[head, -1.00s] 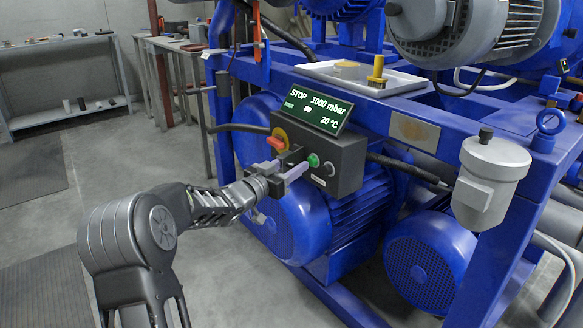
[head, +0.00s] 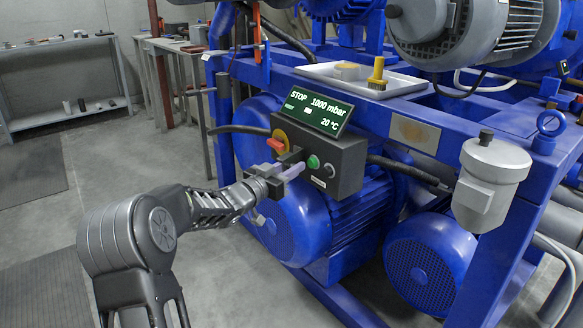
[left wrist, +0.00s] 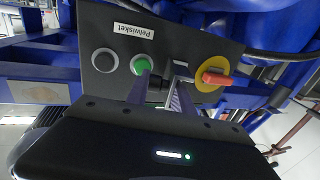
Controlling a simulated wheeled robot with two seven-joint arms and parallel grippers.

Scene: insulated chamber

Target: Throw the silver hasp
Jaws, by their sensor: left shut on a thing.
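The dark control box (head: 338,165) is mounted on the blue frame, with a red rotary switch on a yellow disc (head: 277,145) and a green button (head: 313,161). My left gripper (head: 295,168) is at the box front between these two. In the left wrist view, the silver hasp (left wrist: 180,70) shows between the red switch (left wrist: 214,77) and the green button (left wrist: 142,64). My left gripper (left wrist: 160,88) is shut on it there, and its fingers partly hide it. My right gripper is not in view.
A display (head: 318,108) reading STOP, 1000 mbar and 20 °C sits on the box. A tray (head: 405,86) with a yellow brush (head: 377,72) lies above it. A black button (left wrist: 104,60) is beside the green one. Cables run close to the box sides.

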